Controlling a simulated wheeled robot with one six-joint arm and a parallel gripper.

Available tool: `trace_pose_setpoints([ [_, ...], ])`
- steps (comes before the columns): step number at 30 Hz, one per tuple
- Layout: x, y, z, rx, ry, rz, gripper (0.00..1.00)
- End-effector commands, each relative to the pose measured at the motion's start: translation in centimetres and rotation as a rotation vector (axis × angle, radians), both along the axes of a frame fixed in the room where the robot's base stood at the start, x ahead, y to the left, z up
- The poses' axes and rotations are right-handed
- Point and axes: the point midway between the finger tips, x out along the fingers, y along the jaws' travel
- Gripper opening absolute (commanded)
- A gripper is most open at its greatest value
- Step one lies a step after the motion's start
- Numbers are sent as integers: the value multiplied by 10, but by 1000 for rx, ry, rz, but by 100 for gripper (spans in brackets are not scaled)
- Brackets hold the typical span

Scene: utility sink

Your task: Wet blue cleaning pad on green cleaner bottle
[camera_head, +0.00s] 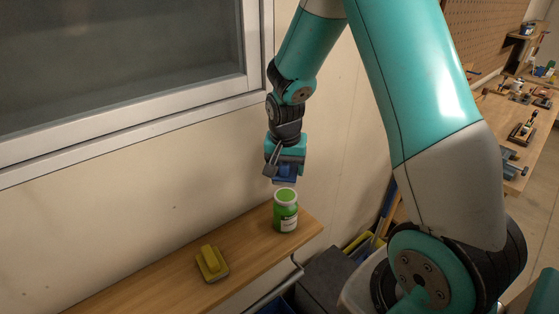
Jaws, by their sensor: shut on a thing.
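My gripper (285,170) points down and is shut on the blue cleaning pad (286,173), of which only a part shows below the fingers. The green cleaner bottle (286,217) stands upright near the right end of the wooden shelf, with a pale label and a white rim around its green top. The pad is right above the bottle's top.
A yellow scrubbing block (212,262) lies on the wooden shelf (160,290), left of the bottle. A window frame (150,120) is on the wall behind. Right of the shelf are a dark box (335,275) and a pale bin (358,290). A workbench (515,130) with tools stands far right.

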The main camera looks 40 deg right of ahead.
Motion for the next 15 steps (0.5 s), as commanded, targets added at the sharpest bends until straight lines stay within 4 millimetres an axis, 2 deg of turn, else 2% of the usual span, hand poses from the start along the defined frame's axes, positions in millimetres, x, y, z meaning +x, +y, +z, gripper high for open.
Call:
trace_pose_setpoints([
  [15, 0, 0, -50, 1, 1, 0, 51],
])
